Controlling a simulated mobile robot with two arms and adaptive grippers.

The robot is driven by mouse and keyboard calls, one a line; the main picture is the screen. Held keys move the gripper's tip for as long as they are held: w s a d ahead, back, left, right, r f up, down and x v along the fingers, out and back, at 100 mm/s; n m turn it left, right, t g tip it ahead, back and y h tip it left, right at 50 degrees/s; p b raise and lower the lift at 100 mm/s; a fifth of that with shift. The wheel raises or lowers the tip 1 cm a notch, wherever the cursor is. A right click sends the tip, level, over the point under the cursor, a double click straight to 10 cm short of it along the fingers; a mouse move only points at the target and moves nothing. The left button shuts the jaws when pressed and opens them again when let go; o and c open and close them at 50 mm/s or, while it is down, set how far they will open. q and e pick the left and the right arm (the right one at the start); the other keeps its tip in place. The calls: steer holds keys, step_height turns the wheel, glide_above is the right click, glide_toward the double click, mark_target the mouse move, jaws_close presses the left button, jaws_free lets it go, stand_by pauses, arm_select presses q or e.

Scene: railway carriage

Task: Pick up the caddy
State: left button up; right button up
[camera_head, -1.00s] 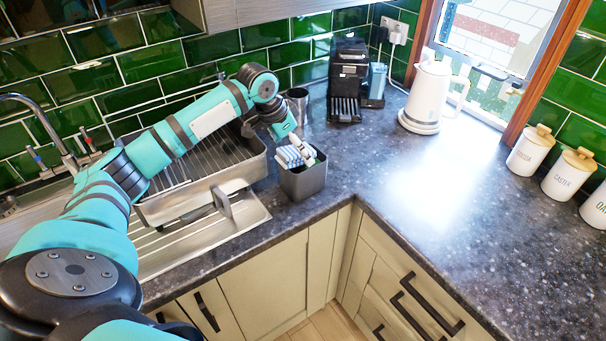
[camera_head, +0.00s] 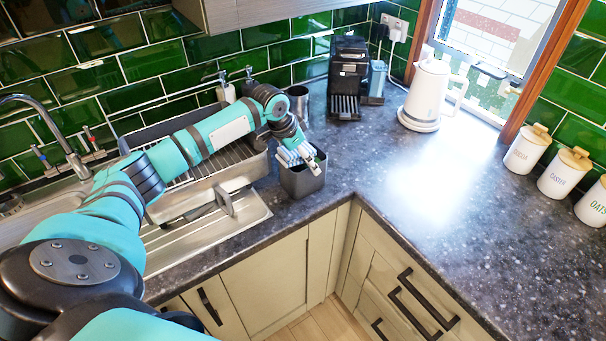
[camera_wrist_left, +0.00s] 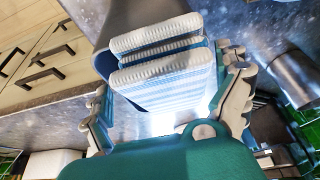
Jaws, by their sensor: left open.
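The caddy (camera_head: 303,184) is a dark grey open box on the worktop, just right of the sink's drainer. Folded blue-and-white striped cloths stand in it. In the left wrist view the caddy's grey wall (camera_wrist_left: 104,32) shows behind the cloths (camera_wrist_left: 165,72). My left gripper (camera_head: 308,158) is over the caddy's top, close to the cloths. In the left wrist view its fingers (camera_wrist_left: 168,98) are spread apart to either side of the cloths. I cannot tell whether a finger touches the caddy. My right gripper is not in view.
A metal dish rack (camera_head: 240,170) stands on the drainer to the left. A metal cup (camera_head: 298,103) is behind the caddy, with a coffee machine (camera_head: 348,75) and white kettle (camera_head: 427,95) farther back. The worktop right of the caddy is clear.

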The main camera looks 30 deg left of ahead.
arm_select(q)
steer(key=shift+f, duration=0.2)
stand_by(0.4)
steer(key=c, duration=1.4)
